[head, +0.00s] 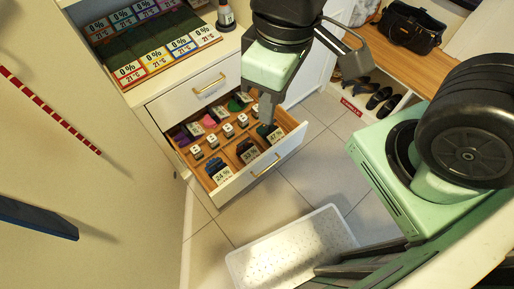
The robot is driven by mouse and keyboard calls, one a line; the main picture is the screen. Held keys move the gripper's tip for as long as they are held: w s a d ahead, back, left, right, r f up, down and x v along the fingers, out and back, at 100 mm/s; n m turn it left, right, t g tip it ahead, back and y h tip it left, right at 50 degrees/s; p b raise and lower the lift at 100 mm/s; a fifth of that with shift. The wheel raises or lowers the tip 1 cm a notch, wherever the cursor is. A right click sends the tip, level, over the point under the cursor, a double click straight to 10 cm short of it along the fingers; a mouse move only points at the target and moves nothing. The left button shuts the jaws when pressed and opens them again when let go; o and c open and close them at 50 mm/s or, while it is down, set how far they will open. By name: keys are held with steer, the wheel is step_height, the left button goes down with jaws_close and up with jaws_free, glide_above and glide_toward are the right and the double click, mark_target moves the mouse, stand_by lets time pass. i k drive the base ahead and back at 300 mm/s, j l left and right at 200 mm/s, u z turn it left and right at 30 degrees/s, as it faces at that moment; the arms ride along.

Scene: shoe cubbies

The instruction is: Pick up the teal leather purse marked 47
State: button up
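A small dark teal item (263,130) lies in the front right compartment of an open drawer. The tag (275,137) beside it seems to read 47, but it is small. My gripper (266,118) points down into the drawer from above, with a grey finger just over this item. I cannot tell if it touches the item. The gap between the fingers is not clear, and part of the item is hidden by the finger.
The wooden drawer (225,187) has dividers and several other tagged small items, including a green one (237,103). A cabinet top (200,52) with a tray of labelled cards is behind. A white perforated mat (290,249) lies on the tiled floor. A bench (408,60) with a black bag and shoes stands right.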

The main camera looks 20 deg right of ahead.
mark_target(272, 131)
steer(key=i+j+z, duration=0.45)
steer(key=j+z, duration=0.25)
steer(key=l, duration=0.05)
